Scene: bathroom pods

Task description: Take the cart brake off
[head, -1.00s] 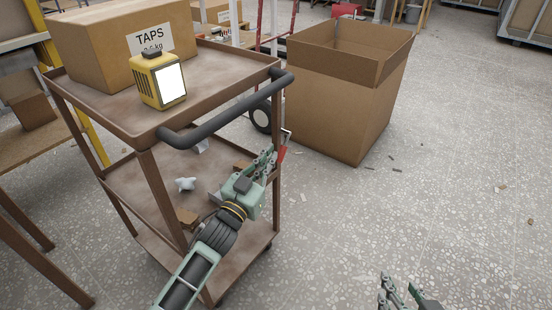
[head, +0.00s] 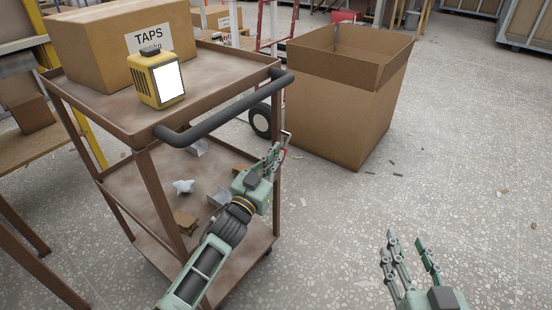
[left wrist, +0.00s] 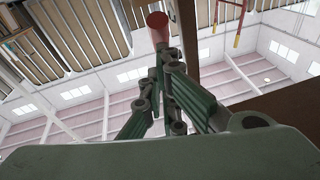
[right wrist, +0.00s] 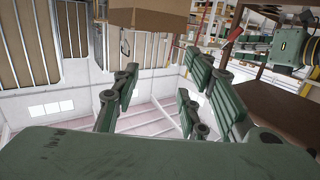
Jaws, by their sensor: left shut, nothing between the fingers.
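The brown cart (head: 143,170) stands at the left, with a black push handle (head: 225,108) on its near right side. The red brake lever (left wrist: 157,26) is just beyond my left fingertips in the left wrist view. It also shows in the right wrist view (right wrist: 233,38). In the head view my fingers mostly hide it beside the cart's right post. My left gripper (head: 274,156) is shut and empty, its tips close to the lever; contact cannot be told. My right gripper (head: 408,242) is open and empty over the floor at lower right.
A box marked TAPS (head: 105,45) and a yellow device (head: 157,80) sit on the cart's top shelf. Small scraps lie on the middle shelf. A large open carton (head: 335,110) stands just behind the lever. The floor (head: 470,150) at right is mostly clear.

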